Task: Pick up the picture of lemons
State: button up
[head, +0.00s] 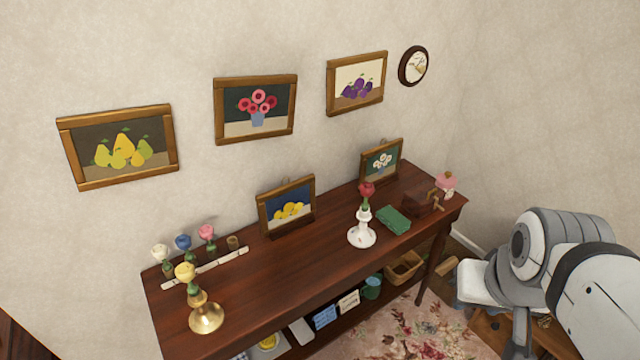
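The picture of lemons (288,207) is a small wooden-framed picture with yellow fruit on a dark blue ground. It stands upright, leaning slightly back, on the dark wooden table (300,268) near the wall, left of the table's middle. Nothing covers its front. My arm is at the lower right, well apart from the picture. I cannot make out my gripper's fingers in this view.
A white candlestick with a red rose (362,232) stands right of the picture, near a green book (394,220). A smaller flower picture (382,162) stands farther right. A brass candlestick (206,315) and several flowers are left. The tabletop before the picture is clear.

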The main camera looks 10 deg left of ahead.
aim_at(279, 206)
jog(key=z, duration=0.2)
jog(key=i, duration=1)
jog(key=u, duration=0.6)
jog(key=i, duration=0.7)
jog(key=u, duration=0.65)
